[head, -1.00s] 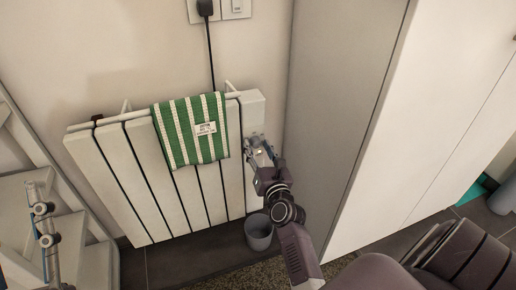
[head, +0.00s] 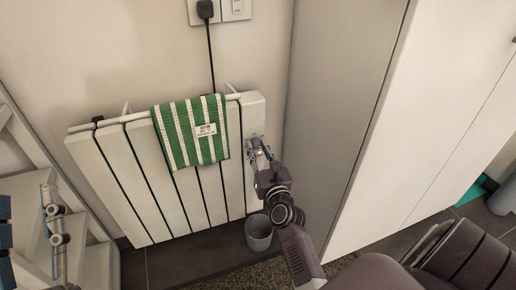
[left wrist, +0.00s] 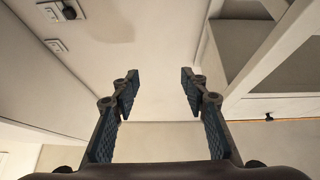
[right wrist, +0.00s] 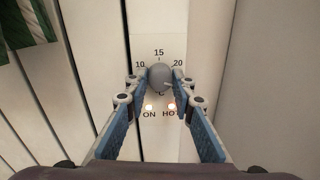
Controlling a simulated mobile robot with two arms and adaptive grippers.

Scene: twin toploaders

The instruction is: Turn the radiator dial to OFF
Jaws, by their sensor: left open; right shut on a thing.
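The radiator (head: 200,203) is white and slatted, against the wall. Its control panel (right wrist: 172,48) shows 10, 15, 20 and °C around a round grey dial (right wrist: 159,77). My right gripper (right wrist: 160,80) is shut on the dial, one finger on each side. Two lights (right wrist: 149,107) glow above the words ON and HOT. No OFF mark is visible, and I cannot tell for sure where the dial points. In the head view my right gripper (head: 256,146) hides the dial. My left gripper (left wrist: 158,84) is open and empty, away from the radiator.
A green striped towel (head: 178,132) hangs over the radiator. A grey bucket (head: 259,236) stands below the panel. A tall cabinet (head: 340,110) rises close to the right. White shelving (head: 95,265) stands at the left. A black cord (head: 210,55) runs down from a wall socket.

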